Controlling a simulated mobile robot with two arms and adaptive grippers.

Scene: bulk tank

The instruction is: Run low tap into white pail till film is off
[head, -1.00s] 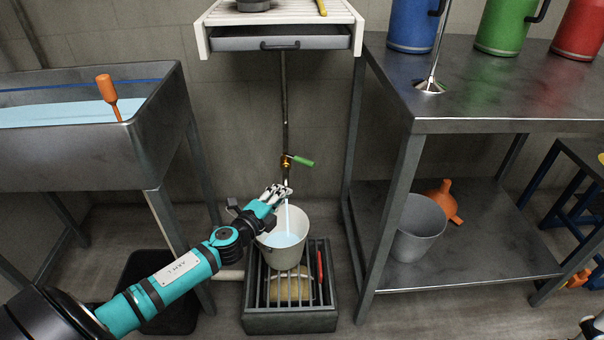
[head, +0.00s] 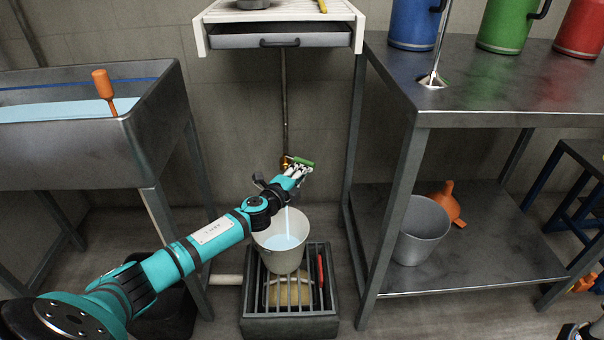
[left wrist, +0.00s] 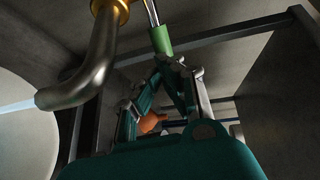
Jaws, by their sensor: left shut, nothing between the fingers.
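The low tap (head: 285,161) is on a thin wall pipe, with a green lever handle (head: 304,161) pointing right. In the left wrist view its metal spout (left wrist: 92,70) and green handle (left wrist: 161,40) are close. A pale blue stream falls into the white pail (head: 281,258), which holds pale blue liquid. The pail stands upright on a slatted crate. My left gripper (head: 299,171) is shut and empty, just below the handle; whether it touches is unclear. My right gripper (head: 582,331) is partly visible at the bottom right corner, its fingers unclear.
A metal tank (head: 80,150) of blue liquid, with an orange-handled tool (head: 103,90), stands left. A steel table (head: 500,118) stands right, with a grey bucket (head: 418,230) and orange funnel (head: 447,203) on its lower shelf. A drawer unit (head: 280,36) hangs above the tap.

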